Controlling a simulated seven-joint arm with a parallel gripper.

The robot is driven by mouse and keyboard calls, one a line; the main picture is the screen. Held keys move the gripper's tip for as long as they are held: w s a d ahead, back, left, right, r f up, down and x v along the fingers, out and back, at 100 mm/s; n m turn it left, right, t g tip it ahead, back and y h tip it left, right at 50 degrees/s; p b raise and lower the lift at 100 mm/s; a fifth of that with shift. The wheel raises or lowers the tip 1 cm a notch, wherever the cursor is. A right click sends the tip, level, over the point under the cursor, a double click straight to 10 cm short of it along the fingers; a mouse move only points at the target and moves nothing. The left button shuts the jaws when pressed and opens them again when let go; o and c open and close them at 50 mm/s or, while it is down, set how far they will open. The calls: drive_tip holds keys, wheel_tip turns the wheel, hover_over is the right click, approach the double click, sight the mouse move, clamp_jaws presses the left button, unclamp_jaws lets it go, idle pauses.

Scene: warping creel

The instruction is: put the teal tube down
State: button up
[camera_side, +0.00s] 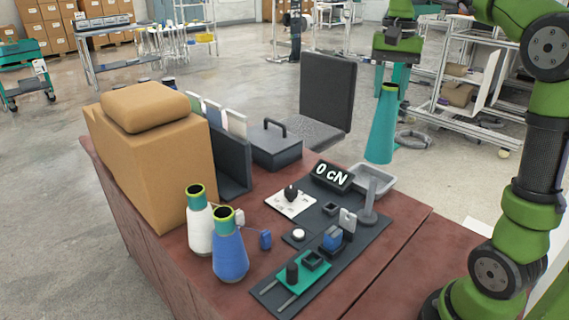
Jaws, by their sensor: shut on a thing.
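My gripper points down and is shut on the tube's top. The tube's wide lower end shows just behind the grey tray (388,180) at the table's far right. It appears to be in the air, but its exact height over the table or floor cannot be told.
White (199,222) and blue (230,252) yarn cones stand at the front left by a cardboard box (160,165). A dark mat (325,250) carries small fixtures, an upright post (370,200) and the "0 cN" display (332,176). The reddish tabletop (400,222) is bare right of the mat.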

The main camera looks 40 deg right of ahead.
wheel_tip(320, 180, up, 5)
drive_tip(key=shift+f, duration=0.15)
drive_tip(key=s+d, duration=0.5)
wheel_tip(320, 180, down, 19)
drive_tip(key=w+d+f, duration=0.5)
drive_tip(key=w+d, duration=0.4)
drive_tip(key=w, duration=0.4)
drive_tip(key=shift+w+d+f, duration=0.2)
drive_tip(key=shift+w+d, duration=0.05)
drive_tip(key=shift+d, duration=0.1)
drive_tip(key=shift+f, duration=0.15)
drive_tip(key=o, duration=1.1)
